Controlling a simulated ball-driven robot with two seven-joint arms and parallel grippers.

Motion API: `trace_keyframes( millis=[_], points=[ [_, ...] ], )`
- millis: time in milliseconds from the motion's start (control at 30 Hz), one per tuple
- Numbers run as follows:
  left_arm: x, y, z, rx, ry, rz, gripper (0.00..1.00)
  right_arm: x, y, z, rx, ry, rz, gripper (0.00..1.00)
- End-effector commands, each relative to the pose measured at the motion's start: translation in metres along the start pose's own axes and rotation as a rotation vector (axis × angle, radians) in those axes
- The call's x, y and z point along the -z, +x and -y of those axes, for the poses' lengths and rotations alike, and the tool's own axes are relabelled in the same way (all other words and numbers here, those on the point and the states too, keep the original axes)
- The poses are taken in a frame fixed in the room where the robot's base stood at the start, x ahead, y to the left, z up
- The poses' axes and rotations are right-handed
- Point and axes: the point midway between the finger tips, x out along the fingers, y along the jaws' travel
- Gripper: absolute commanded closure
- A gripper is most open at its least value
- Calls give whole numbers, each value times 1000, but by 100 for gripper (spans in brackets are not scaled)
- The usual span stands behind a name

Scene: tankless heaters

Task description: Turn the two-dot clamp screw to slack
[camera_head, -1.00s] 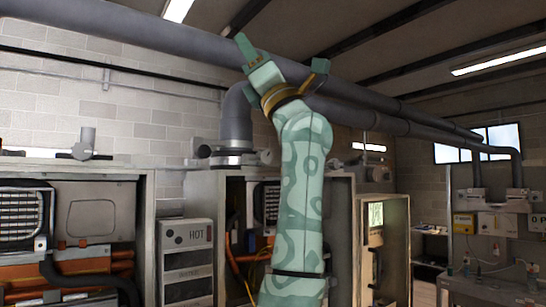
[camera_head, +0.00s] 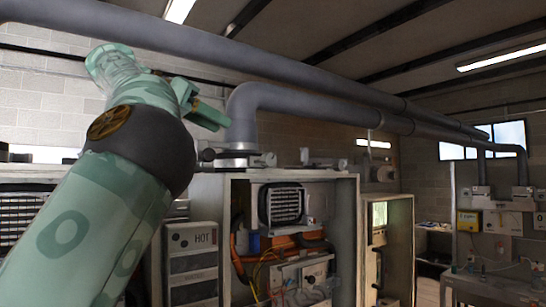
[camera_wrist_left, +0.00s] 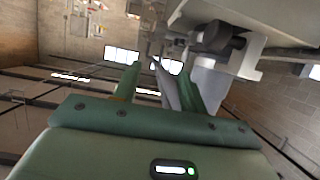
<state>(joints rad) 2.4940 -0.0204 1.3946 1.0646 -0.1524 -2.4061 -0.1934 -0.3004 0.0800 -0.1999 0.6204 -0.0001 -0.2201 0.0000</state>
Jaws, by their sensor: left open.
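A grey flue pipe (camera_head: 242,115) bends down onto the middle heater cabinet. A clamp collar (camera_head: 238,158) surrounds its foot, with a dark screw knob (camera_head: 207,155) on its left side. No dot marks can be read, so I cannot tell whether it is the two-dot screw. My left gripper (camera_head: 207,112) is above and left of the collar, apart from the knob. In the left wrist view the gripper (camera_wrist_left: 162,72) is open, with nothing clearly held between its green fingers. A dark cylindrical knob (camera_wrist_left: 220,38) on a pale bracket shows there to the upper right. My right gripper is out of view.
The middle cabinet (camera_head: 345,235) stands open, with hoses and wiring inside. A long overhead pipe (camera_head: 330,75) crosses above. Another heater cabinet (camera_head: 400,240) is to the right.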

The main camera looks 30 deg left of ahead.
Motion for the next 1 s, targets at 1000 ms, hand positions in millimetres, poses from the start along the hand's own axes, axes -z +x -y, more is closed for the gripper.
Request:
trace_keyframes(
  millis=[1000],
  points=[
    [-11,161,-5,-17,24,34,58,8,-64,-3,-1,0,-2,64]
  ],
)
